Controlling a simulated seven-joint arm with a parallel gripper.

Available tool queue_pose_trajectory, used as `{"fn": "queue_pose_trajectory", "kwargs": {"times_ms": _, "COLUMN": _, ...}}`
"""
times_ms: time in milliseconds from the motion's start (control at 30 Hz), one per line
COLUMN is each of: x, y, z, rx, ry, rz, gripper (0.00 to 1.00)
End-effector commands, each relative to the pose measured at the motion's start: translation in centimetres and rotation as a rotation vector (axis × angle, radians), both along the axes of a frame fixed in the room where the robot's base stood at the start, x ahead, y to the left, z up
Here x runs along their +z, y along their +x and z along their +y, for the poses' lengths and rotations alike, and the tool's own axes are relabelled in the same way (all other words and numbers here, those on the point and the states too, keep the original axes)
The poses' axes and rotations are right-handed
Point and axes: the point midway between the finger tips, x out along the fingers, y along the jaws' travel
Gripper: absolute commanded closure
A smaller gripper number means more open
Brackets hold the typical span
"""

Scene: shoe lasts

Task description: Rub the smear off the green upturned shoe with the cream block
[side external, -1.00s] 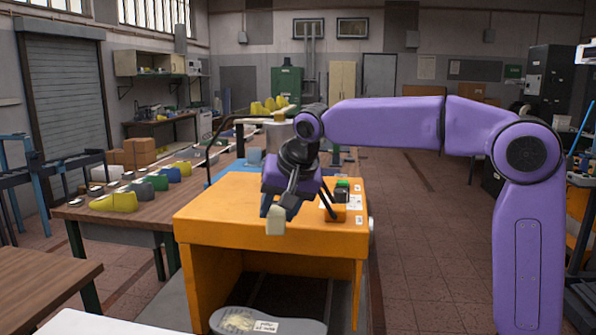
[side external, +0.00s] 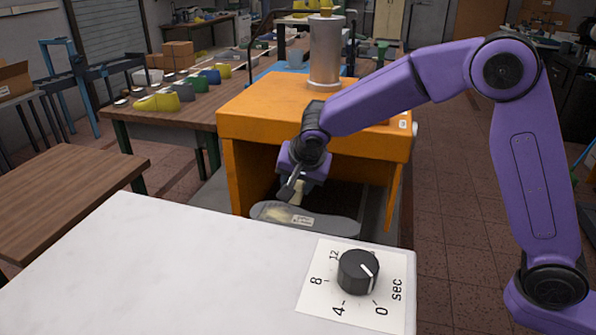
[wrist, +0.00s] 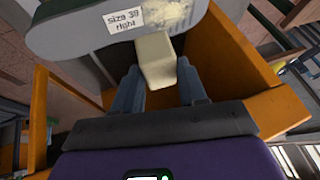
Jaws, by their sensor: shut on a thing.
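The upturned shoe (side external: 338,228) lies sole up in the opening of the orange bench; its sole looks grey to grey-green. It also shows at the top of the wrist view (wrist: 75,35), with a "size 39 right" label (wrist: 123,19). A pale cream smear (wrist: 178,14) lies beside the label and shows in the side view too (side external: 274,213). My gripper (side external: 291,190) is shut on the cream block (wrist: 156,62), with the block's free end at the sole's edge near the smear. I cannot tell whether block and sole touch.
The orange bench (side external: 300,113) stands close behind and around my gripper, with a metal cylinder (side external: 325,55) on top. A white table (side external: 170,270) with a black dial (side external: 358,271) is in front. Yellow, grey, blue and green lasts stand on a brown table (side external: 145,118) at left.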

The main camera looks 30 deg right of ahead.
Motion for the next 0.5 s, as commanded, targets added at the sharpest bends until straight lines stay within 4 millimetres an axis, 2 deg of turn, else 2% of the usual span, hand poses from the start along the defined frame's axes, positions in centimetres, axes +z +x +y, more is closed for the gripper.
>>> {"fn": "queue_pose_trajectory", "kwargs": {"times_ms": 500, "x": -4.9, "y": 0.0, "z": 0.0, "rx": 0.0, "ry": -0.002, "rz": 0.003, "gripper": 0.83}}
